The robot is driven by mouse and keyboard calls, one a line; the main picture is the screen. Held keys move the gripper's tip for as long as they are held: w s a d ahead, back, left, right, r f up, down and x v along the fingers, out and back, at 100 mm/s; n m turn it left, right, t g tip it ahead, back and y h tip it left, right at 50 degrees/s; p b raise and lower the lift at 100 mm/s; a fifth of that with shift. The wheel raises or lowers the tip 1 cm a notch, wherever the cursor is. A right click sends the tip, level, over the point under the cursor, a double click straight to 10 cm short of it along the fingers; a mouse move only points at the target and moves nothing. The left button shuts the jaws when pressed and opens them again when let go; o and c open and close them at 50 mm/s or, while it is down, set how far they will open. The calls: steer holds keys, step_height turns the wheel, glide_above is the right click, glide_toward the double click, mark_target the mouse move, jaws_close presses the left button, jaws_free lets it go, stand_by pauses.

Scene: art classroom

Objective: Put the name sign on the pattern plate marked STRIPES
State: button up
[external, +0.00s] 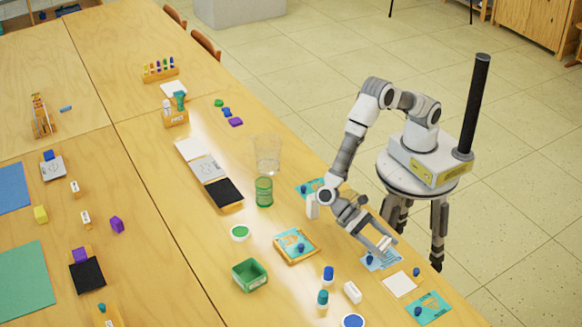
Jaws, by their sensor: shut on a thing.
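My gripper (384,243) is low over the right edge of the table and is shut on a small pale piece. I take this piece to be the name sign, but the fingers hide most of it and no writing can be read. Below and beside the fingers lies a blue-and-white plate (371,264) with a dark blue piece on it. Other patterned plates are a teal one (303,190) behind the arm, a teal-and-yellow one (283,247) in a wooden frame, and a teal one (440,308) at the front right. The STRIPES marking cannot be read on any plate.
A white card (400,286) lies in front of the gripper. A white block (352,292), paint bottles (323,299), a green box (250,275), a green can (264,192) and a clear cup (267,153) stand to the left. The table's right edge is close.

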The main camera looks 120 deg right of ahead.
steer(key=shift+f, duration=0.2)
steer(key=o, duration=1.2)
steer(key=shift+r, duration=0.3)
steer(key=shift+r+p, duration=0.3)
steer(key=shift+r, duration=0.25)
steer(key=p+v, duration=0.2)
steer(key=v, duration=1)
steer(key=s+d+r+n+t+h, duration=0.4)
steer(key=s+d+r+n+h, duration=0.3)
steer(key=s+d+r, duration=0.6)
steer(key=s+d+r+n+t+h, duration=0.1)
steer(key=s+d+n+t+h, duration=0.1)
steer(key=s+d, duration=0.1)
steer(key=s+d+r+n+t+h, duration=0.1)
steer(key=s+d+n+t, duration=0.1)
steer(key=s+d, duration=0.2)
steer(key=s+d+r+n+t+h, duration=0.1)
steer(key=s+d+n+t+h, duration=0.1)
steer(key=s+d, duration=0.2)
steer(key=shift+s+d+r+n+t+h, duration=0.1)
steer(key=shift+s+n+t+h, duration=0.05)
steer(key=shift+s, duration=0.3)
steer(key=shift+s+d+r+n+t+h, duration=0.1)
steer(key=shift+s+r+n+t+h, duration=0.05)
steer(key=shift+s, duration=0.35)
